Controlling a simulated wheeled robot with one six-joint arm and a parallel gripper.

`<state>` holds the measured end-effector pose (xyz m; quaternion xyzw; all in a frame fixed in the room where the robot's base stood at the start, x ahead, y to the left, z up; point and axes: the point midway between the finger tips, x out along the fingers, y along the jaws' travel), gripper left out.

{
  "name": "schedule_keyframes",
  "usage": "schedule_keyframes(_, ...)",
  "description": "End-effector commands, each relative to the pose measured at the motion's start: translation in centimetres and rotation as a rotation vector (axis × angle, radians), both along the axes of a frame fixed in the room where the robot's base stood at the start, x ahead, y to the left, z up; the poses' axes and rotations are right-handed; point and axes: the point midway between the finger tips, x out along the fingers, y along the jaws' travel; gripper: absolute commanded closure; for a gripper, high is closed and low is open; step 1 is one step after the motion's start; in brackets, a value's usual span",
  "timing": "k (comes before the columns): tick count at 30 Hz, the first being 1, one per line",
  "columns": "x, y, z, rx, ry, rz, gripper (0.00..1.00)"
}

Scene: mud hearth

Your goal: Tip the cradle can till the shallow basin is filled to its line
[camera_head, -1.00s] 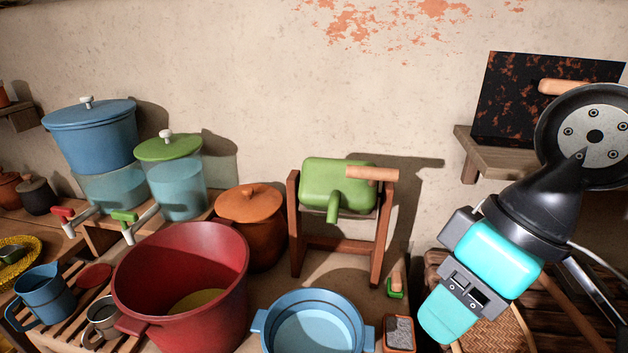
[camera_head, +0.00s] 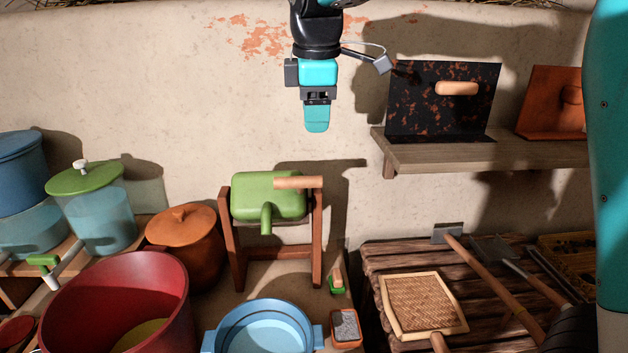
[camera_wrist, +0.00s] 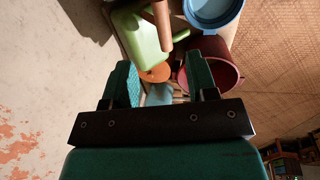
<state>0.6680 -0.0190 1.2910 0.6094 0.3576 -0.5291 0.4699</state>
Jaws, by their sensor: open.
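The cradle can (camera_head: 250,197) is green, with a short spout pointing down at the front and a wooden handle (camera_head: 298,183) to the right. It hangs level in a brown wooden frame (camera_head: 318,250). The shallow basin (camera_head: 213,340) is blue with side handles and stands in front of the frame; I cannot make out its line or level. My gripper (camera_head: 317,128) is above the can, a little right of its middle, pointing down and apart from it. In the wrist view the open jaws (camera_wrist: 160,85) are empty, with the can (camera_wrist: 143,35) beyond them.
A large red pot (camera_head: 170,275) stands left of the basin and a lidded clay pot (camera_head: 180,240) left of the frame. A small scrub brush (camera_head: 337,282) and a clay dish (camera_head: 346,328) lie right. A wall shelf (camera_head: 480,157) with a dark panel juts out at right.

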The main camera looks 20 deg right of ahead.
Motion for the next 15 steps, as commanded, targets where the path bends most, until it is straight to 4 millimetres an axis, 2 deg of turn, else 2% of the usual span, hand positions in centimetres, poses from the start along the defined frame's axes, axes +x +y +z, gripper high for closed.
schedule_keyframes(1, 0.1, -0.1, -1.2, 0.0, 0.005, 0.0, 0.47)
schedule_keyframes(15, 2.0, -0.7, -11.4, 0.0, 0.005, -0.001, 0.47)
